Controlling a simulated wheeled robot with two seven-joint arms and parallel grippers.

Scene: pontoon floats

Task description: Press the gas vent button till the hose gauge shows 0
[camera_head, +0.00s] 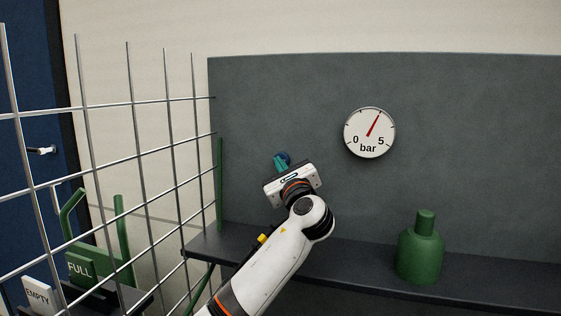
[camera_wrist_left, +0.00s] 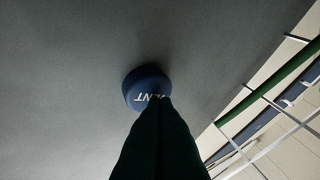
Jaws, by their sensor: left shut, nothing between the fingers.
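The round hose gauge (camera_head: 369,133) hangs on the grey back panel, marked 0, 5 and bar. Its red needle points up and a little right of the top, between 0 and 5. The blue vent button (camera_head: 284,157) is on the panel left of the gauge, partly hidden behind my gripper. In the left wrist view the button (camera_wrist_left: 146,82) shows upside-down white letters, partly covered. My left gripper (camera_head: 279,162) is shut and empty, its teal fingertips at the button. In the left wrist view the fingers (camera_wrist_left: 158,100) overlap the button's lower edge; I cannot tell whether they touch. My right gripper is not in view.
A green bottle (camera_head: 420,255) stands on the dark shelf (camera_head: 485,287) below the gauge. A wire mesh fence (camera_head: 130,147) is at the left, with green FULL (camera_head: 80,269) and white EMPTY (camera_head: 38,295) signs behind it. The panel around the gauge is clear.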

